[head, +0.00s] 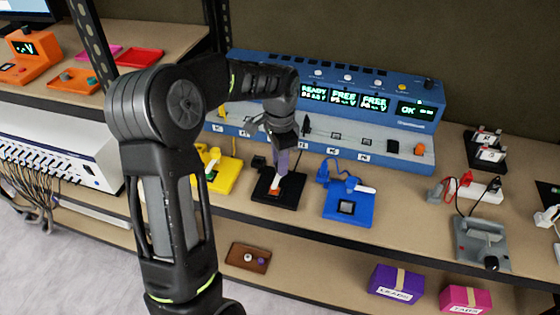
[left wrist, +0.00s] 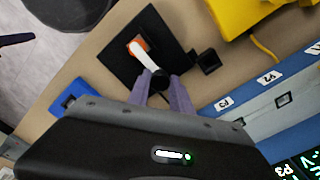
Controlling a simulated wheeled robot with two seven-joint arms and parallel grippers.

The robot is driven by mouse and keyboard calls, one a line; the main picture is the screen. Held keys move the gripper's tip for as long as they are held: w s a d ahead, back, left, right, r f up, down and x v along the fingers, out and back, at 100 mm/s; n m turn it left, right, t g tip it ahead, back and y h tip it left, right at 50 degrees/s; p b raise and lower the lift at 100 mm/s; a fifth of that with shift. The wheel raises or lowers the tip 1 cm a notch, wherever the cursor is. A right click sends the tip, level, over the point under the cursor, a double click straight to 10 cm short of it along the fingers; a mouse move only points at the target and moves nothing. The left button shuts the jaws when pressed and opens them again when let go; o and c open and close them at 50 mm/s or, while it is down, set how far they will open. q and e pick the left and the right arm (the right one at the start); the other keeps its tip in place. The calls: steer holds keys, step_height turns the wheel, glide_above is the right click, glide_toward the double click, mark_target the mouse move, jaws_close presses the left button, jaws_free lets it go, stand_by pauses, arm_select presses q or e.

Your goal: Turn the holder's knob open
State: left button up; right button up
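The black holder (head: 292,193) sits on the bench between a yellow and a blue holder. It has a white lever (head: 278,182) and an orange patch (head: 274,191). In the left wrist view the black holder (left wrist: 120,68) shows the white lever (left wrist: 147,57) running to a dark round knob (left wrist: 158,81). My left gripper (head: 282,166) points down at this holder. In the left wrist view its purple-grey fingers (left wrist: 160,82) stand apart on both sides of the knob. Whether they press on it is unclear. My right gripper is not in view.
The yellow holder (head: 222,176) is left and the blue holder (head: 347,204) is right of the black one. A blue console (head: 400,85) with lit displays stands behind. A grey device (head: 481,240) with cables is farther right. My left arm covers much of the left side.

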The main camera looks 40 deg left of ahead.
arm_select(q)
jaws_close()
steer(key=shift+n, duration=0.4)
steer(key=n, duration=1.2)
steer(key=n+p, duration=0.1)
steer(key=n, duration=0.4)
stand_by(0.3)
stand_by(0.5)
